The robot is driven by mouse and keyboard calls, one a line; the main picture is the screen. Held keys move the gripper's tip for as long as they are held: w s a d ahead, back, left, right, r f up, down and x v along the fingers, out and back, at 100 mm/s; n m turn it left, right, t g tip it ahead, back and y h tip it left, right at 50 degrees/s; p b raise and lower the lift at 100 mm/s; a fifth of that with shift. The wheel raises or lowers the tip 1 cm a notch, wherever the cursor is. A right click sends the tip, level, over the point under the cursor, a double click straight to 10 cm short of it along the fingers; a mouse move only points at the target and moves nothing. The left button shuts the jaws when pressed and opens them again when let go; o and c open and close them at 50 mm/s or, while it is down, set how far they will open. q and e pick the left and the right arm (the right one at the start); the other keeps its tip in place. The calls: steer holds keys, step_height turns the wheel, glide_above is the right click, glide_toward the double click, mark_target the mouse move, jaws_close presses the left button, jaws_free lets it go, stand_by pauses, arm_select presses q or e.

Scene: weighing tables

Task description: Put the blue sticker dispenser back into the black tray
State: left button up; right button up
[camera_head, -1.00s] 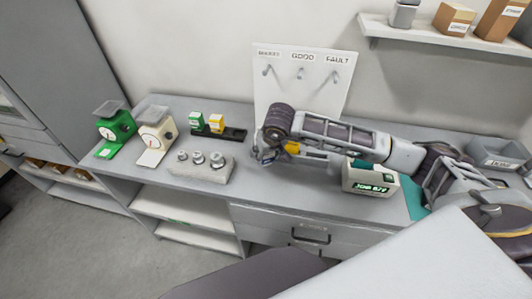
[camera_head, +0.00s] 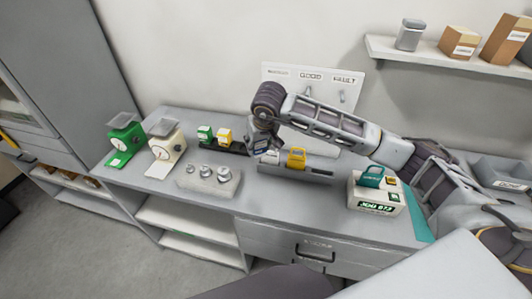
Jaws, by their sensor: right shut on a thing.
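The black tray (camera_head: 238,149) lies on the table left of centre. A green dispenser (camera_head: 204,134) and a yellow dispenser (camera_head: 224,136) stand at its left end; its right end reaches toward my right gripper. My right gripper (camera_head: 267,153) points down just beyond that end. It is shut on a small bluish thing, the blue sticker dispenser (camera_head: 261,144), mostly hidden by the fingers. I cannot tell whether it touches the tray. My left gripper is not in view.
A grey tray (camera_head: 284,170) with a yellow dispenser (camera_head: 296,158) is right of my gripper. Metal weights (camera_head: 222,173) stand in front; green (camera_head: 125,138) and cream (camera_head: 165,146) dial scales stand left. A hook board (camera_head: 345,98) stands behind.

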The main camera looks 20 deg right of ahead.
steer(key=shift+w+a+r+p, duration=0.8)
steer(key=shift+w+a+r, duration=0.75)
steer(key=shift+w+r, duration=0.55)
steer(key=d+f+m, duration=0.1)
steer(key=s+d+f+m, duration=0.1)
steer(key=shift+d+f+h, duration=0.35)
steer(key=shift+d+h, duration=0.05)
steer(key=shift+w+r, duration=0.1)
